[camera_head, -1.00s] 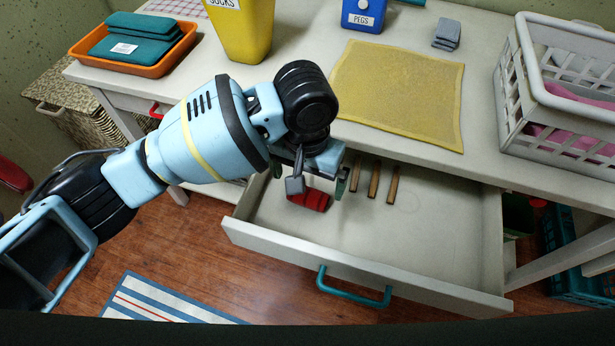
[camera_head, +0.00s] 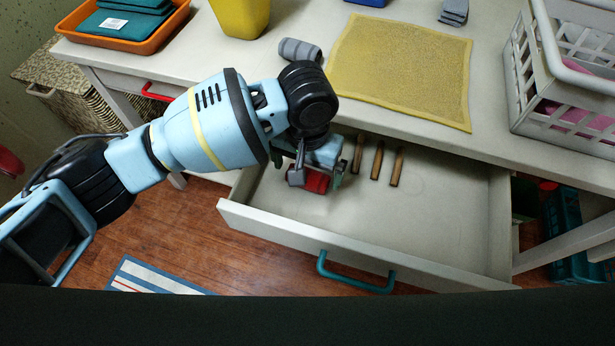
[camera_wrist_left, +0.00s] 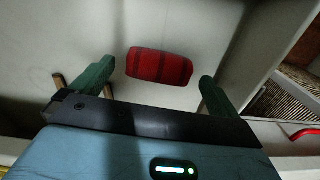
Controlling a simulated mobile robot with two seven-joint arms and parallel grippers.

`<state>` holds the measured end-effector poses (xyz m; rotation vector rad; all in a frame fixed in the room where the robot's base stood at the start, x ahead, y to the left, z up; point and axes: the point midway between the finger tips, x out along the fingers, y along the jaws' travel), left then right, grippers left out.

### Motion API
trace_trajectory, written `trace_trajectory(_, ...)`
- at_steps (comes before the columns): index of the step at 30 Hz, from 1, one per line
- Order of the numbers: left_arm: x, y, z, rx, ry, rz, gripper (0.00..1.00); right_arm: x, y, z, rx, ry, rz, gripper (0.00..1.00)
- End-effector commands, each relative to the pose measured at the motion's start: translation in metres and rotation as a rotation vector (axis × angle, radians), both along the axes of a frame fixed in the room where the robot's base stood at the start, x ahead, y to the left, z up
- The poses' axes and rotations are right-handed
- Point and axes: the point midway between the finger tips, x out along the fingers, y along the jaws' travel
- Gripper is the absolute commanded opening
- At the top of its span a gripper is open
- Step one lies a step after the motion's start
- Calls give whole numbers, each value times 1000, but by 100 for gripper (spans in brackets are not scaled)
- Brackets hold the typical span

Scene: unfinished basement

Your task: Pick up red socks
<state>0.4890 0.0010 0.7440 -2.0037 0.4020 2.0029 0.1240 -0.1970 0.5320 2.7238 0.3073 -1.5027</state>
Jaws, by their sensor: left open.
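The red socks (camera_head: 317,182), a rolled bundle with dark stripes, lie in the left part of the open drawer (camera_head: 440,215). My left gripper (camera_head: 316,178) points down into the drawer over them, its fingers open. In the left wrist view the socks (camera_wrist_left: 160,66) lie between the green fingertips of the left gripper (camera_wrist_left: 157,73), with a gap on each side. How far the fingertips are above the drawer floor is hard to tell. The wrist hides part of the socks in the head view. My right gripper is not in view.
Several brown pegs (camera_head: 376,160) lie in the drawer right of the gripper. The drawer's right part is clear. On the tabletop are a grey roll (camera_head: 300,50), a yellow mat (camera_head: 400,70), a yellow bin (camera_head: 240,15), an orange tray (camera_head: 130,42) and a white basket (camera_head: 565,120).

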Motion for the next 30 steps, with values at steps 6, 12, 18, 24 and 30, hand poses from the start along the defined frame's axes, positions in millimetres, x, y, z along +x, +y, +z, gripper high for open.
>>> trace_trajectory(6, 2, 0, -28, 1, 1, -1, 100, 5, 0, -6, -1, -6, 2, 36)
trace_trajectory(12, 2, -1, -32, 0, -1, -1, 100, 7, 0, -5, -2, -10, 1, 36)
trace_trajectory(18, 2, -1, -32, 0, -1, -1, 88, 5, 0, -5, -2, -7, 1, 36)
trace_trajectory(24, 2, -1, -32, 0, -1, -1, 62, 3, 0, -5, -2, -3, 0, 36)
trace_trajectory(30, 2, -1, -32, 0, -1, -1, 54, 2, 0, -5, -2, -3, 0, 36)
